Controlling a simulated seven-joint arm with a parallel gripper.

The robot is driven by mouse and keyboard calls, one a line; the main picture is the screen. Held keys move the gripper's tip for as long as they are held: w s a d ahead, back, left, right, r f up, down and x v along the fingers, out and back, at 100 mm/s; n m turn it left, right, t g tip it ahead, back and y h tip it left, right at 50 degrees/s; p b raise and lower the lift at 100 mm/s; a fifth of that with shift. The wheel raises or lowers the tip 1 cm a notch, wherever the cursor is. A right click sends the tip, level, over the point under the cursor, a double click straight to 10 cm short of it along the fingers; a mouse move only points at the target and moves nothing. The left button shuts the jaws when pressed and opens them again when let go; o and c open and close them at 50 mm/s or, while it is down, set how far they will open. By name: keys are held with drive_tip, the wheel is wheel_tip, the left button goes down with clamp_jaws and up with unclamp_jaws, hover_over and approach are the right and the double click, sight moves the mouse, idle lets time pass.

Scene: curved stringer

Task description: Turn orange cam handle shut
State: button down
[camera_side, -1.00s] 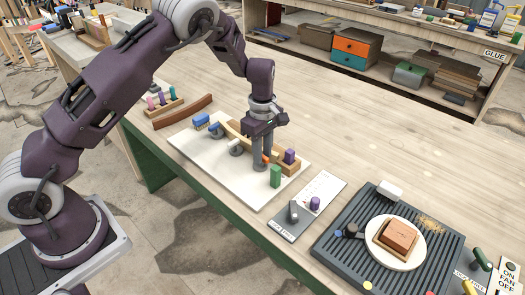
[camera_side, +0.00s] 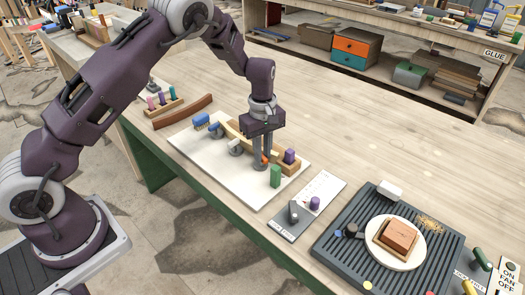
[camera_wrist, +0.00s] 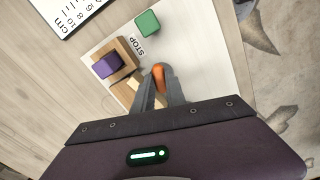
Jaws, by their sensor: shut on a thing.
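The orange cam handle (camera_wrist: 159,78) shows between my fingertips in the wrist view; in the side view only a small orange bit (camera_side: 264,159) shows beside the fingers. My gripper (camera_side: 262,160) points down at the white board (camera_side: 215,167) and is shut on the handle; it also shows in the wrist view (camera_wrist: 160,88). The curved light-wood stringer (camera_side: 232,129) lies on the board behind my gripper, and my fingers hide part of it. The cam's base is hidden by the fingers.
A green block (camera_side: 275,176) and a purple peg (camera_side: 289,156) on a wooden block stand close by on the right. A blue brush-like piece (camera_side: 201,122) and a grey cam (camera_side: 236,148) are on the left. A slatted grey tray (camera_side: 350,262) lies front right.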

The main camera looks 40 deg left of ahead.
sight(263, 155)
drive_tip(key=m, duration=1)
drive_tip(key=shift+m, duration=0.4)
drive_tip(key=shift+r+m, duration=0.1)
drive_tip(key=shift+m, duration=1.7)
drive_tip(key=c, duration=1.6)
unclamp_jaws()
drive_tip(key=shift+c, duration=0.2)
wheel_tip(263, 155, up, 7)
drive_tip(key=shift+r, duration=0.1)
